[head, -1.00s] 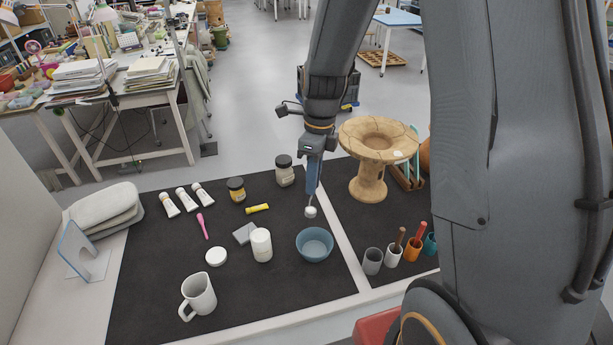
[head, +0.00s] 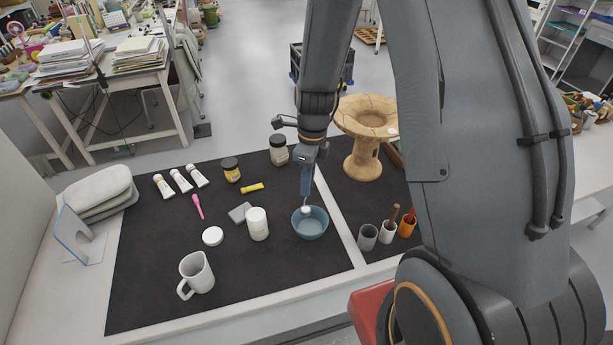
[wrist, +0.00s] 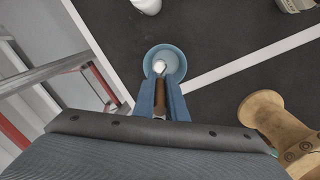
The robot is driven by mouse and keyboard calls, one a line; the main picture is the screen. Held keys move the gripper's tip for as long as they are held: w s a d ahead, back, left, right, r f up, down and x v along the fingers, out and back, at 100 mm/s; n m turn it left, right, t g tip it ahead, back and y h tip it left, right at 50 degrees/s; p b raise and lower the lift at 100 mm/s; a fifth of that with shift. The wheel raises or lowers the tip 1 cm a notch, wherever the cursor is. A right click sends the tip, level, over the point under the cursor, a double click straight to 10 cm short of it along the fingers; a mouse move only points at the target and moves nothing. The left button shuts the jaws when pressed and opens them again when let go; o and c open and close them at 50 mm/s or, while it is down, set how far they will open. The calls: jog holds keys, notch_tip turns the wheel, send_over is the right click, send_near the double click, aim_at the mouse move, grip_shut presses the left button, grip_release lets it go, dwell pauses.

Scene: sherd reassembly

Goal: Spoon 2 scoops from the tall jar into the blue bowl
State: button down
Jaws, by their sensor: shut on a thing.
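The blue bowl (head: 316,231) stands on the black mat, right of the tall white jar (head: 258,226). The jar is upright, and a white round lid (head: 212,236) lies to its left. My gripper (head: 305,192) points down over the bowl, shut on a spoon (head: 306,210). The spoon's end looks white and lies over or inside the bowl opening; its exact height is unclear. In the wrist view, the spoon's brown handle shows between the fingers (wrist: 160,103) and its white end overlaps the bowl (wrist: 178,72). I cannot tell whether powder is on the spoon.
A grey block (head: 240,212) lies behind the jar, and a white mug (head: 197,273) stands in front. Grey (head: 367,237), white and orange cups stand right of the pale divider strip. A wooden spool-like stand (head: 363,157) is behind them.

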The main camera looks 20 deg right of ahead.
jog(key=shift+f, duration=0.5)
jog(key=d+f+y+b, duration=0.8)
jog(key=y+b, duration=0.5)
jog(key=b, duration=0.4)
jog(key=shift+d+f+y, duration=0.3)
jog(key=shift+d+y, duration=0.1)
jog(key=shift+d, duration=0.5)
jog(key=shift+r, duration=0.15)
